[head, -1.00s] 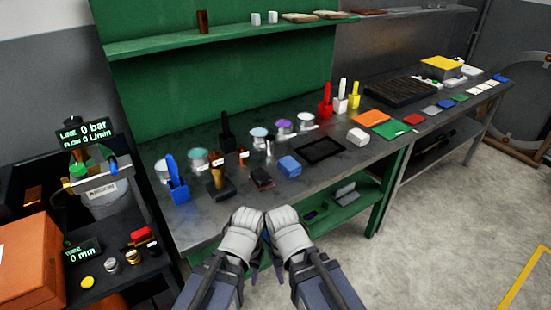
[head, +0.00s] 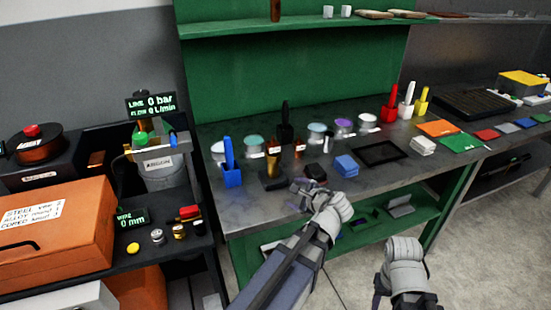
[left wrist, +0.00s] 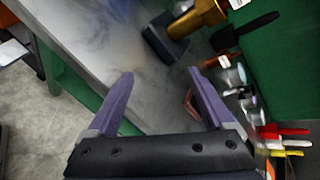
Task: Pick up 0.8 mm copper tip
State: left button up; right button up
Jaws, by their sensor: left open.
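A brass-coloured cylinder (head: 272,162) stands on a dark base on the bench, and it also shows in the left wrist view (left wrist: 197,17). A smaller copper-coloured piece with a white label (head: 299,148) stands to its right. I cannot read the labels, so I cannot tell which piece is the 0.8 mm copper tip. My left gripper (head: 304,188) is over the bench's front edge, in front of these pieces. In the left wrist view its purple fingers (left wrist: 160,73) are apart with nothing between them. My right gripper (head: 379,288) hangs in front of the bench, its fingers mostly hidden.
A blue holder (head: 232,176) stands at the bench's left end. A dark block (head: 315,172) and a blue block (head: 346,166) lie near the left gripper. Several labelled round containers (head: 317,133) line the back. A black tray (head: 380,153) lies to the right.

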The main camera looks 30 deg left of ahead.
aim_at(277, 149)
pick_arm(q)
jog(key=w+a+r+m+t+y, duration=0.1)
jog(key=a+r+m, duration=0.1)
jog(key=m, duration=0.1)
jog(key=w+a+r+m+t+y+b, duration=0.1)
jog(key=w+a+r+m, duration=0.1)
jog(key=a+m, duration=0.1)
jog(key=w+a+r+m+t+y+b, duration=0.1)
jog(key=w+a+r+m+t+y, duration=0.1)
jog(key=a+r+m, duration=0.1)
jog(key=shift+w+a+r+m, duration=0.15)
jog(key=shift+w+m, duration=0.1)
jog(key=shift+m, duration=0.35)
jog(key=shift+w+a+r+m+t, duration=0.25)
jog(key=shift+r+m+t, duration=0.2)
jog(key=shift+m, duration=0.45)
jog(key=shift+x, duration=1.25)
jog(key=shift+s+a+x, duration=0.15)
jog(key=shift+x, duration=1.2)
jog(key=shift+s+a+x, duration=0.1)
jog(key=shift+s+x, duration=0.05)
jog(key=shift+x, duration=1.2)
jog(key=shift+s, duration=0.1)
grip_shut()
